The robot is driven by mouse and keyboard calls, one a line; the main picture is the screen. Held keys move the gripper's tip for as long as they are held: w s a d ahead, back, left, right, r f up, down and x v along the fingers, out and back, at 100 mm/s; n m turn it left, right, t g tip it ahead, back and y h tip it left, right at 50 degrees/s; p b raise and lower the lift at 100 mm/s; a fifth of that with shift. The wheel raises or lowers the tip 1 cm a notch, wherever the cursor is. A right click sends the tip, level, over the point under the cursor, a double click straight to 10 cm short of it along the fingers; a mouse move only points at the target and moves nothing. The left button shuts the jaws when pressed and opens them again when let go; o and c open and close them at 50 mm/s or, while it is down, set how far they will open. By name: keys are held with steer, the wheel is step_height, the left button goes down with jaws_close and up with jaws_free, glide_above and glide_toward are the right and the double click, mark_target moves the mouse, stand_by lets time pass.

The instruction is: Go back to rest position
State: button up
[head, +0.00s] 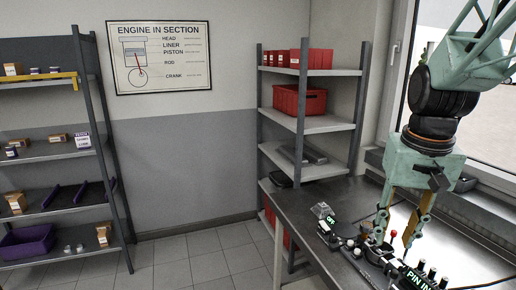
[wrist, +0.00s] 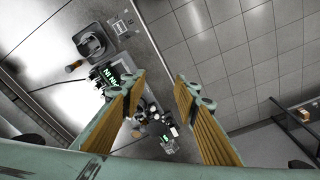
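My gripper (head: 403,222) hangs from the arm at the right of the head view, pointing down over the dark workbench (head: 305,207). Its two yellow-padded fingers are spread apart. In the wrist view, my gripper (wrist: 160,88) shows the fingers wide open with nothing between the tips. Below and behind the fingers lies a cluster of small fixtures (wrist: 155,122) on the bench, with the floor beyond its edge. The fingers do not appear to touch anything, though the exact height above the fixtures is hard to tell.
A shelf with red bins (head: 300,100) stands behind the bench; another shelf (head: 52,131) stands at left. A window is on the right. The floor (head: 205,268) between is clear.

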steer(key=s+a+n+b, duration=0.1)
steer(key=s+a, duration=0.2)
steer(key=s, duration=0.5)
steer(key=s+a+r+n+t+b, duration=0.1)
steer(key=s+a, duration=0.3)
steer(key=s, duration=0.4)
steer(key=s+a+r+n+t+b, duration=0.1)
steer(key=s+a+b, duration=0.1)
steer(key=s, duration=0.5)
steer(key=shift+s+a+b, duration=0.4)
steer(key=shift+a, duration=0.4)
steer(key=shift+r, duration=0.1)
